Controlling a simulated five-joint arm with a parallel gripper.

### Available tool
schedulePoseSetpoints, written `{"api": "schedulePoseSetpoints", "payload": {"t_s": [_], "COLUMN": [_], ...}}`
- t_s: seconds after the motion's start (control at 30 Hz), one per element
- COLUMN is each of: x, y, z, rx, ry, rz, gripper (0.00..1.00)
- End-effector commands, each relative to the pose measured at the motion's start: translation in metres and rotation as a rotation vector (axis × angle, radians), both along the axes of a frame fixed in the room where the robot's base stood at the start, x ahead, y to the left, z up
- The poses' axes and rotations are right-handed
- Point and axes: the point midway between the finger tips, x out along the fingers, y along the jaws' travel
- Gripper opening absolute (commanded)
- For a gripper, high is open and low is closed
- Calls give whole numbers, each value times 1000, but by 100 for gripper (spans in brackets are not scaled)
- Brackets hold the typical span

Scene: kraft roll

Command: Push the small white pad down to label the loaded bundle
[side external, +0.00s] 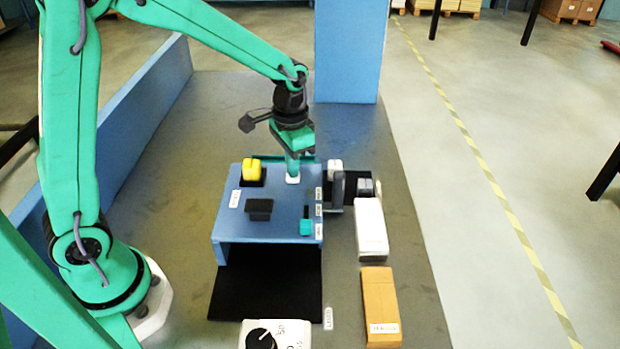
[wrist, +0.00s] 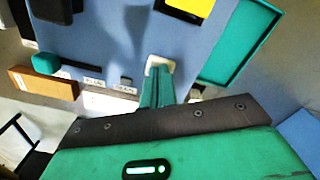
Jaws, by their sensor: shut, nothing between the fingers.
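The small white pad (side external: 293,179) sits at the far right part of the blue machine's top (side external: 280,225). My gripper (side external: 292,172) is shut and empty, pointing down with its tips right at the pad. In the wrist view the shut fingers (wrist: 159,76) overlap the pad (wrist: 153,62), and only its rim shows around them. I cannot tell whether the pad is pressed down. I cannot tell which thing is the loaded bundle.
A yellow knob (side external: 251,168), a dark block (side external: 260,207) and a teal slider (side external: 305,227) share the blue top. A white box (side external: 371,228) and a brown box (side external: 379,300) stand to the right. A white dial box (side external: 275,335) is in front.

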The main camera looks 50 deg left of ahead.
Motion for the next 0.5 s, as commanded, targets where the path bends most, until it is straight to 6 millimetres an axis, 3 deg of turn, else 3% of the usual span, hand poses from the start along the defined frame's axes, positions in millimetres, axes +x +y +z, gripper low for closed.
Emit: {"api": "schedulePoseSetpoints", "payload": {"t_s": [0.5], "x": [1], "y": [0], "z": [11], "rx": [0], "ry": [-5], "rz": [0], "gripper": [0]}}
